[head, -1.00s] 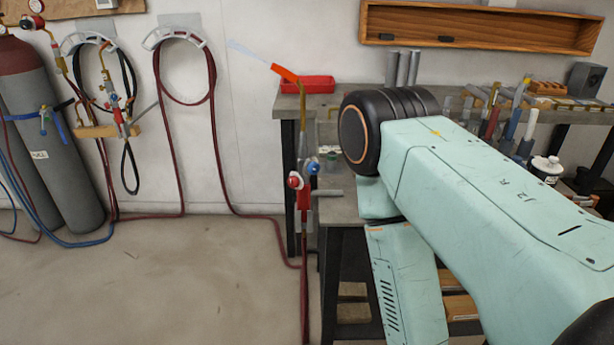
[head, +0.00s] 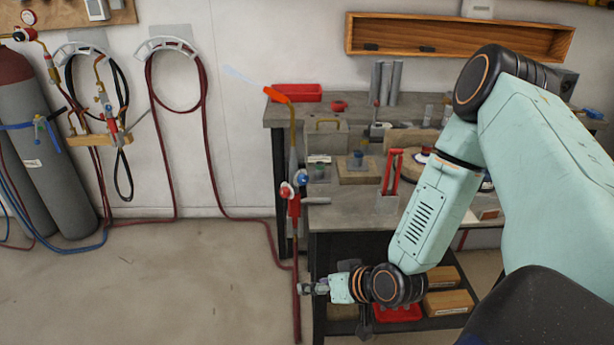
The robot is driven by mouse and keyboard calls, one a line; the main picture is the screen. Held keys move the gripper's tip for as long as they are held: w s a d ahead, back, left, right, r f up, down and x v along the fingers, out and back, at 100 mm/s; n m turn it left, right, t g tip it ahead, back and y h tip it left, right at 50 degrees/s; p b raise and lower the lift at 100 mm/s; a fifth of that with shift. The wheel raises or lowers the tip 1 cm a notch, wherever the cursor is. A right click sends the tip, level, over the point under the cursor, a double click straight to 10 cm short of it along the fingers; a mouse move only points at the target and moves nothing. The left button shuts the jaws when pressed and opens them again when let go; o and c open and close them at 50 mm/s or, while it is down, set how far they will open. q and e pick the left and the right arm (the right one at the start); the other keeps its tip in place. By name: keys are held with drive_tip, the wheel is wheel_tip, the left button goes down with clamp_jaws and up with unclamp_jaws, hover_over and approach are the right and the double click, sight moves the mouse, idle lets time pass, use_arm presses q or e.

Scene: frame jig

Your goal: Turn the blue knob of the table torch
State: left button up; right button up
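The table torch (head: 292,150) stands upright at the left edge of the workbench, with an orange tip and a pale bluish flame (head: 240,76) pointing up and left. Its blue knob (head: 301,178) sits on the right of the handle, just above a red knob (head: 286,191) on the left. My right arm comes in from the right and bends down. Its small gripper (head: 308,288) points left, well below the blue knob and close to the torch's red hose, not touching the knob. Its fingers are too small to tell open from shut. My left gripper is out of view.
Gas cylinders (head: 70,195) and hung hoses stand at the left wall. The floor at left is clear.

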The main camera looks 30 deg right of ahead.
drive_tip(key=w+d+r+n+t+p, duration=0.2)
drive_tip(key=w+d+r+t, duration=0.5)
drive_tip(key=r, duration=0.4)
drive_tip(key=n+t+y, duration=0.1)
drive_tip(key=n+y, duration=0.1)
drive_tip(key=n, duration=0.1)
approach(306, 181)
drive_tip(key=b+x, duration=0.3)
drive_tip(key=x, duration=0.3)
drive_tip(key=shift+w+a+f, duration=0.1)
drive_tip(key=shift+w+f, duration=0.1)
drive_tip(key=shift+w+a+r+b, duration=0.1)
drive_tip(key=shift+w+b, duration=0.3)
drive_tip(key=shift+w, duration=0.35)
drive_tip(key=shift+w+a, duration=0.1)
drive_tip(key=shift+w, duration=0.05)
clamp_jaws()
